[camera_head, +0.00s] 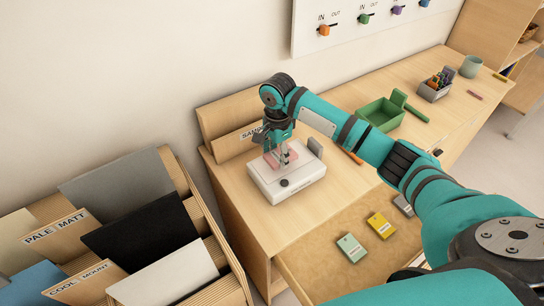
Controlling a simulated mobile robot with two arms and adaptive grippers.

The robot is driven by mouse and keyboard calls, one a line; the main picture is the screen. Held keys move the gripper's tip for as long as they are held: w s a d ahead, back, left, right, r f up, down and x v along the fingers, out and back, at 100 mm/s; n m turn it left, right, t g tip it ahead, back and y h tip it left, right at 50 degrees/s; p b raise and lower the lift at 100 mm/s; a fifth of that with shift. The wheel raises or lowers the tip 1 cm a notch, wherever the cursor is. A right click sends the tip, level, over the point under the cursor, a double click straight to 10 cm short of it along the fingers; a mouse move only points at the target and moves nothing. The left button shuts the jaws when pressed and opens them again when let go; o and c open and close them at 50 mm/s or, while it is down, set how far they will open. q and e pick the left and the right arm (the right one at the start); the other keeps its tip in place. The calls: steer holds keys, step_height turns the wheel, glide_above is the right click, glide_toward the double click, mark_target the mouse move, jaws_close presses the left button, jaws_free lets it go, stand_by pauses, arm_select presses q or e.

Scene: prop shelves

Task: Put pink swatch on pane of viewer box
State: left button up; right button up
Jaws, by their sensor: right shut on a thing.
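The viewer box (264,187) is a low white box with a dark knob on its front, standing on the wooden desk. My right gripper (283,161) reaches down over the top of the box and is shut on the pink swatch (291,155). The pink swatch lies low over the pane, partly hidden by the fingers. I cannot tell whether it touches the pane. My left gripper is not in view.
An open drawer at the front holds a pale green swatch (352,247), a yellow swatch (380,225) and a grey one (403,205). A green box (380,115) stands farther right. A rack of boards (165,275) is at the left.

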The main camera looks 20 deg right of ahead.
mark_target(272, 155)
steer(key=shift+w+a, duration=0.55)
step_height(272, 155, down, 4)
steer(key=shift+r+p, duration=0.2)
steer(key=shift+p, duration=0.5)
steer(key=shift+f, duration=0.15)
steer(key=o, duration=0.7)
steer(key=shift+c, duration=0.2)
steer(key=o, duration=0.4)
steer(key=shift+c, duration=0.2)
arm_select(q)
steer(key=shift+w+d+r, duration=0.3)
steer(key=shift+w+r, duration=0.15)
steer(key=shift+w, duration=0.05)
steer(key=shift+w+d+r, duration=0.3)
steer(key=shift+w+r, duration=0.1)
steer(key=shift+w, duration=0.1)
